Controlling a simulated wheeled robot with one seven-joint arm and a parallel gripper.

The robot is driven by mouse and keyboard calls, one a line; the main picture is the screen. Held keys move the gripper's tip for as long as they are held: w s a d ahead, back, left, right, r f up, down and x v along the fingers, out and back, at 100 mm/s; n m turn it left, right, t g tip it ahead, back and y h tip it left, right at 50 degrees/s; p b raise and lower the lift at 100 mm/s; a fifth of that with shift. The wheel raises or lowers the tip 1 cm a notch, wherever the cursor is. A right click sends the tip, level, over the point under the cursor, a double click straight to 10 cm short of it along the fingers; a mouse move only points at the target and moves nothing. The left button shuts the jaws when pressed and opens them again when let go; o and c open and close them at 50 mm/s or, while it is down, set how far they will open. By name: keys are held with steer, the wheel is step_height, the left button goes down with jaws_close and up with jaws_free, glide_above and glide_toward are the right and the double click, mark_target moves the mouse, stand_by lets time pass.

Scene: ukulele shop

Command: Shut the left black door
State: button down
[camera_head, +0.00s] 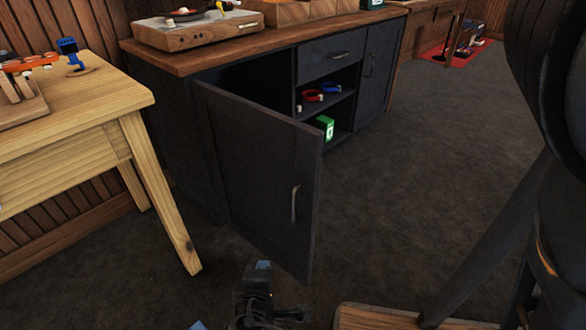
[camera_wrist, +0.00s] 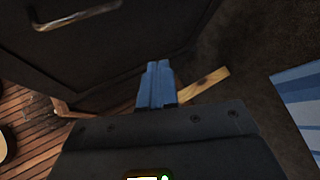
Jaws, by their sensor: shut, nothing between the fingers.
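The left black door (camera_head: 255,175) of the dark cabinet stands wide open, swung out from the cabinet front toward me. Its curved metal handle (camera_head: 294,203) is near its free edge. In the wrist view the dark door panel (camera_wrist: 100,55) fills the upper left, with the handle (camera_wrist: 78,17) at the top. My gripper (camera_head: 262,266) is low in front of the door, below the handle. In the wrist view its two blue fingers (camera_wrist: 157,70) are together and empty. I cannot tell whether they touch the door.
The cabinet's wooden top (camera_head: 290,42) holds a turntable (camera_head: 195,30). Open shelves (camera_head: 330,105) hold small items, beside a closed right door (camera_head: 378,70). A wooden table (camera_head: 85,110) stands at the left. Grey carpet (camera_head: 430,130) is clear to the right.

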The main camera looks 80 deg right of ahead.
steer(key=w+d+r+m+g+h+p, duration=0.2)
steer(key=d+r+g+h, duration=0.15)
steer(key=r, duration=0.55)
steer(key=m+g+p, duration=0.2)
steer(key=m+g, duration=0.4)
steer(key=g, duration=0.1)
glide_toward(303, 148)
steer(key=shift+h, duration=0.25)
steer(key=x, duration=0.2)
steer(key=b+x, duration=0.1)
steer(key=x, duration=0.2)
steer(key=shift+s+d+f, duration=0.15)
steer(key=shift+d+f, duration=0.2)
steer(key=shift+s+d, duration=0.25)
steer(key=shift+d, duration=0.2)
